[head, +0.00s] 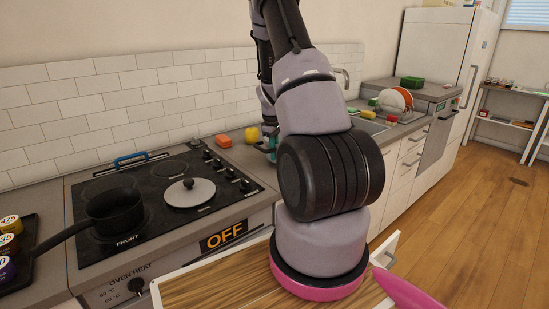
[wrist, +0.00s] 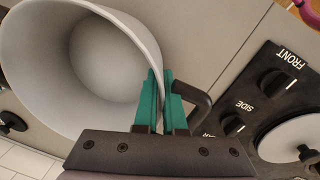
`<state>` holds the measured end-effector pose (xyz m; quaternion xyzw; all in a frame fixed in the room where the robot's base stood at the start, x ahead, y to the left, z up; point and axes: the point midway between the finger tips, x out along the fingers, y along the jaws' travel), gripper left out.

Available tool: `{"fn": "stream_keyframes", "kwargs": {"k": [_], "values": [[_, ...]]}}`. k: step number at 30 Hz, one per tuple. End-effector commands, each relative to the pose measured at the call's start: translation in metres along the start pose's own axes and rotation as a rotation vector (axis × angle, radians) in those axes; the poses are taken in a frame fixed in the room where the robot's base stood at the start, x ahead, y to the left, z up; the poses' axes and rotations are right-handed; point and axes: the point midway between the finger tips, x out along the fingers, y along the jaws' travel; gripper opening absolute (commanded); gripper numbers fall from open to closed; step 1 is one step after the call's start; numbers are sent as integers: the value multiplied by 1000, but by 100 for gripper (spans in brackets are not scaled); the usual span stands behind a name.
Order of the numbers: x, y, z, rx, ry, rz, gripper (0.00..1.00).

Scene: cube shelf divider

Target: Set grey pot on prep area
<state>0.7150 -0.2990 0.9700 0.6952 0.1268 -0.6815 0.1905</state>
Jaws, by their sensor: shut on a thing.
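The grey pot (wrist: 75,65) fills the upper left of the wrist view, seen into its open, empty inside. My gripper (wrist: 162,78) has its green fingers closed on the pot's wall at the rim, beside a black handle (wrist: 197,105). In the head view, a small green part of my gripper (head: 269,144) shows over the counter behind the stove's right side. My own arm hides the pot there. I cannot tell whether the pot touches the counter (wrist: 232,30). No marked prep area is clearly identifiable.
The stove (head: 150,228) carries a black pan (head: 113,210) and a grey lid (head: 189,192). Plates (head: 395,100) stand by the sink. A wooden surface (head: 215,289) lies in front.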

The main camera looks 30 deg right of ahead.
Motion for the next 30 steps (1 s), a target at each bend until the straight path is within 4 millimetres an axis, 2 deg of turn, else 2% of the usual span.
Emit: {"fn": "stream_keyframes", "kwargs": {"k": [1, 4, 14, 17, 18, 26, 30], "values": [[8, -1, 0, 1, -2, -2, 0], [18, -2, 0, 0, -1, 0, 0], [20, -2, 0, 0, 0, 1, 0], [21, -2, 0, 0, 0, 0, 34], [21, -2, 0, 0, 0, 0, 37], [21, -2, 0, 0, 0, 0, 37], [13, -2, -1, 0, 1, 0, 37]]}}
